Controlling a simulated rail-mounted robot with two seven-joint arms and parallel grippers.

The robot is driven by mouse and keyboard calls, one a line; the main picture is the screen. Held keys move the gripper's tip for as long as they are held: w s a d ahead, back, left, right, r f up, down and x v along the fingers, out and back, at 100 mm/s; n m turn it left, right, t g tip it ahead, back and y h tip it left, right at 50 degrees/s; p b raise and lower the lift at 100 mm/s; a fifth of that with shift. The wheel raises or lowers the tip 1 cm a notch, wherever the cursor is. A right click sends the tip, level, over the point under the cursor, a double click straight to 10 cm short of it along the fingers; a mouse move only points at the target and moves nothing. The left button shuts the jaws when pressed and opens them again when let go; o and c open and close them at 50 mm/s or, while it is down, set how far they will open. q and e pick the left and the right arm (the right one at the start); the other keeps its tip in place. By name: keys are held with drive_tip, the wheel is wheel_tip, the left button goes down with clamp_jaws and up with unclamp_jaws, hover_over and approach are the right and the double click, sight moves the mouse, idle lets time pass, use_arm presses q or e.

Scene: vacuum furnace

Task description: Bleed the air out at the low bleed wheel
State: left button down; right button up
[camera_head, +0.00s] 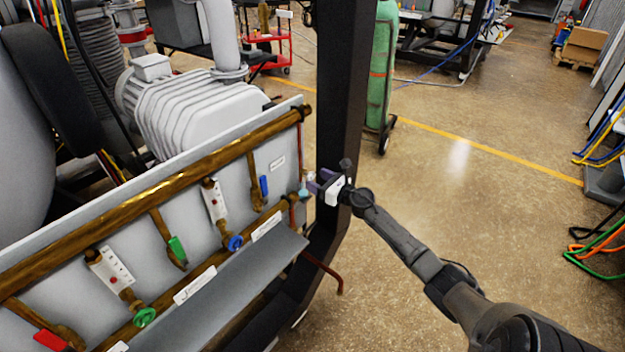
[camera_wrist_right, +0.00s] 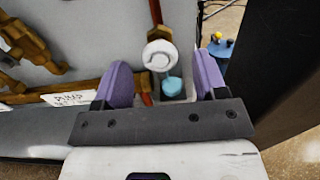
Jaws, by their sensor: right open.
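A small round white fitting (camera_wrist_right: 160,55) with a grey centre hangs below a thin copper pipe in the right wrist view. A light-blue round piece (camera_wrist_right: 172,87) sits just below it. I cannot tell which of these is the low bleed wheel. In the head view the light-blue piece (camera_head: 303,191) is tiny at the panel's right end, partly hidden by my gripper. My right gripper (camera_head: 318,181) is open there. In the wrist view its purple fingers (camera_wrist_right: 160,88) stand left and right of the light-blue piece; contact is not visible. My left gripper is out of view.
The grey panel (camera_head: 283,142) carries brass pipes and valves, including a blue wheel (camera_head: 235,243), a green wheel (camera_head: 145,317) and a green lever (camera_head: 177,248). A black post (camera_head: 340,80) rises close beside my right gripper. A sloping grey ledge (camera_head: 230,295) runs below.

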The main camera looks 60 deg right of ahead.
drive_tip(key=shift+w+d, duration=0.15)
drive_tip(key=shift+w, duration=1.2)
drive_tip(key=c, duration=0.9)
